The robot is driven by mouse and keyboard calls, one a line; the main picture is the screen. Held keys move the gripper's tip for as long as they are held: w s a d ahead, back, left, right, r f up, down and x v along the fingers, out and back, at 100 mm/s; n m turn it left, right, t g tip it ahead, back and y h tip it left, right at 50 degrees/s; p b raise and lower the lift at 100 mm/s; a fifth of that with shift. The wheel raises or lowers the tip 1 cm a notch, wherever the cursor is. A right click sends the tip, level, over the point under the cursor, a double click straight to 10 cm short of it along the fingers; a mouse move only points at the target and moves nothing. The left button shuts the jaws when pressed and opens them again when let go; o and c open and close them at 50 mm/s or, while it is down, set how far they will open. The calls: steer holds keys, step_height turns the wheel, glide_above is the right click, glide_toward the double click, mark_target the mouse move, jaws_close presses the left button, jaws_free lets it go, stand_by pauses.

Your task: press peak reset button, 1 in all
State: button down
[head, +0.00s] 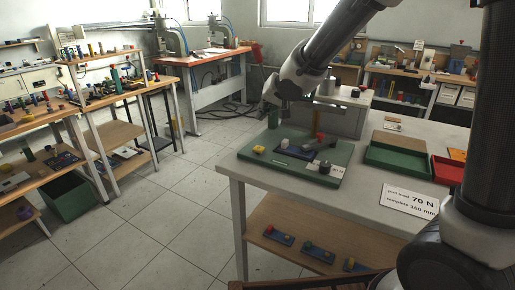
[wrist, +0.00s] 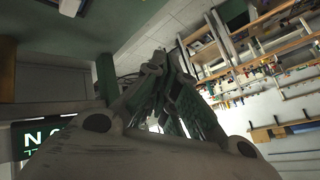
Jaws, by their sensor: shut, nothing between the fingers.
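My gripper (head: 284,104) hangs from the arm above the far side of a green board (head: 258,164) on the grey table. In the wrist view the fingers (wrist: 172,85) are together, with nothing seen between them. The board carries a yellow knob (head: 259,149), a dark blue block (head: 294,153), a red part (head: 319,137) and a dark cylinder (head: 325,167). I cannot tell which part is the peak reset button.
A green tray (head: 398,163) and a red tray (head: 447,171) stand right of the board. A white card reading 70 N and 150 mm (head: 409,199) lies near the front. A grey box (head: 341,119) stands behind the board. Small blue-based parts (head: 278,236) lie on the shelf below.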

mark_target(261, 147)
steer(key=shift+a+r+m, duration=0.2)
steer(key=shift+a+m, duration=0.05)
steer(key=shift+m, duration=0.25)
steer(key=shift+f, duration=0.1)
steer(key=shift+f, duration=4.35)
steer(key=shift+f, duration=0.4)
steer(key=shift+f, duration=0.5)
steer(key=shift+r, duration=0.95)
